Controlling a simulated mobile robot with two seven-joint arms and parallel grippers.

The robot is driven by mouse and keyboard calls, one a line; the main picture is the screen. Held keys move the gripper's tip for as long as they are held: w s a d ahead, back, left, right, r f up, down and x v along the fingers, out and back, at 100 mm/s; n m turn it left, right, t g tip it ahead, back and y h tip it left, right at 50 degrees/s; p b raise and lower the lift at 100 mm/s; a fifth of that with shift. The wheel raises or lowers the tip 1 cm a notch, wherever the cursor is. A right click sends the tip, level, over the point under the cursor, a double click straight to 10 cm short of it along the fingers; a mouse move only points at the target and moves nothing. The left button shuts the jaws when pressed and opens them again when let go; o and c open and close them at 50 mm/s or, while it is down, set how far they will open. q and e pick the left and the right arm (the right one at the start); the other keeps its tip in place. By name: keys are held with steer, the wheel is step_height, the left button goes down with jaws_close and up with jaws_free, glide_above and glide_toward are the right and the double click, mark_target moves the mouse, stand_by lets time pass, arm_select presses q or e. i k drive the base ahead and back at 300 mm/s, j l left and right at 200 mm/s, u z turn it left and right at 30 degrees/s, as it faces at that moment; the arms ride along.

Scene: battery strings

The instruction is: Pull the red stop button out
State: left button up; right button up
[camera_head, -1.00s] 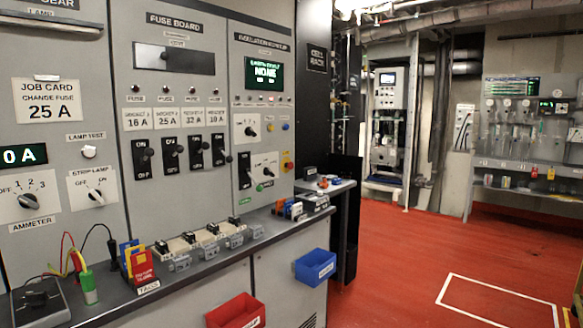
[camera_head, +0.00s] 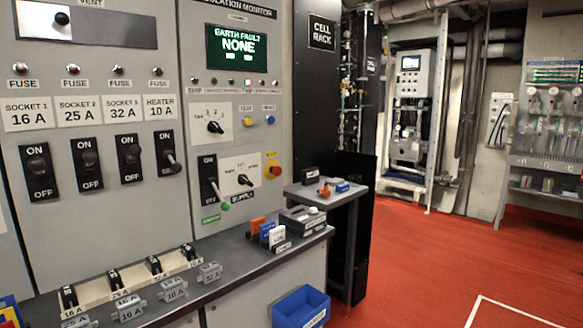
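The red stop button (camera_head: 273,170) sits on a yellow surround at the right edge of the insulation monitor panel (camera_head: 240,130), right of the supply selector. It is small in the view, and I cannot tell whether it is pressed in or out. The monitor display (camera_head: 237,46) reads "EARTH FAULT NONE". Neither of my grippers shows in the head view.
A grey bench (camera_head: 240,258) juts out below the panel, with fuse carriers (camera_head: 120,281) and coloured cards (camera_head: 267,232) on it. A small side shelf (camera_head: 322,197) stands right of the button. A blue bin (camera_head: 301,306) hangs below. Red floor (camera_head: 430,262) is open to the right.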

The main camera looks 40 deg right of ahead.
mark_target(277, 170)
steer(key=i+l, duration=0.1)
steer(key=l, duration=0.3)
steer(key=i+l, duration=0.1)
steer(key=l, duration=0.35)
steer(key=i+l, duration=0.15)
steer(key=l, duration=0.25)
steer(key=i+l, duration=0.1)
steer(key=l, duration=0.35)
steer(key=i+l, duration=0.1)
steer(key=l, duration=0.3)
